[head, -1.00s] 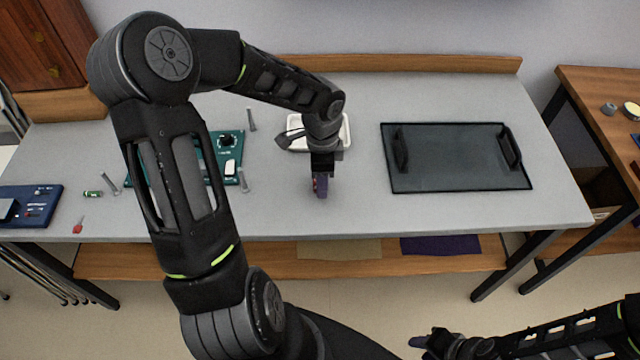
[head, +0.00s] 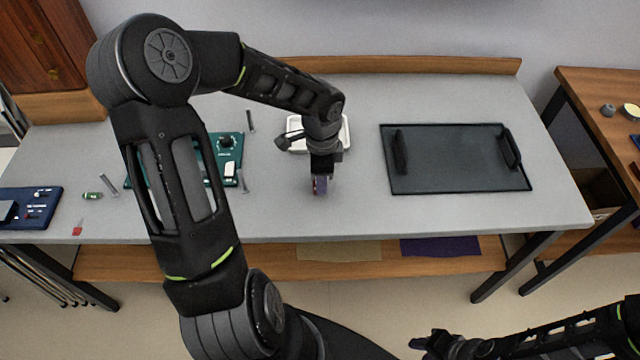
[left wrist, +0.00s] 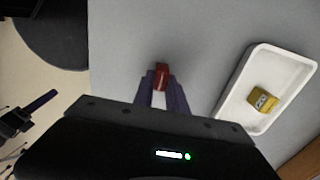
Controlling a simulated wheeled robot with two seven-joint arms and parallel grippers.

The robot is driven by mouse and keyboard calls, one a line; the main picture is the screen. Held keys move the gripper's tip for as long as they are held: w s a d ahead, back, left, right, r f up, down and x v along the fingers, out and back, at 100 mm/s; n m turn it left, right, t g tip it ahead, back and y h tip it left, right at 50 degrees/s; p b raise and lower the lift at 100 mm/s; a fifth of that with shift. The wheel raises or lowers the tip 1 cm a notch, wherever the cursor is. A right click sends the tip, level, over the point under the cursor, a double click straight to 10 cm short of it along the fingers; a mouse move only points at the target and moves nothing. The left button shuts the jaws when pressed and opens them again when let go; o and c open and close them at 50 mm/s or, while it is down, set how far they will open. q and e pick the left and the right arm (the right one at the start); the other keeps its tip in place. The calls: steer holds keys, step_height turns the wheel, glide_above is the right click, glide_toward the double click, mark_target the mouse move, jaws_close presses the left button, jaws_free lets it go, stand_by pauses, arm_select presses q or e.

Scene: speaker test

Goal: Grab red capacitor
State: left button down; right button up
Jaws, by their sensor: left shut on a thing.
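The red capacitor (left wrist: 161,77) shows as a small red block between the fingertips of my left gripper (left wrist: 162,88) in the left wrist view. The gripper is shut on it.
The white tray (left wrist: 233,112) holds a yellow block (left wrist: 263,100). A dark tray with handles (head: 455,165) lies to the right. A green board (head: 232,150), a blue device (head: 40,208), a small red part (head: 77,229) and several bolts lie left.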

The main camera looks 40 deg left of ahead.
arm_select(q)
step_height(320, 180, up, 10)
stand_by(0.6)
steer(key=shift+d+p, duration=0.1)
steer(key=shift+p, duration=0.2)
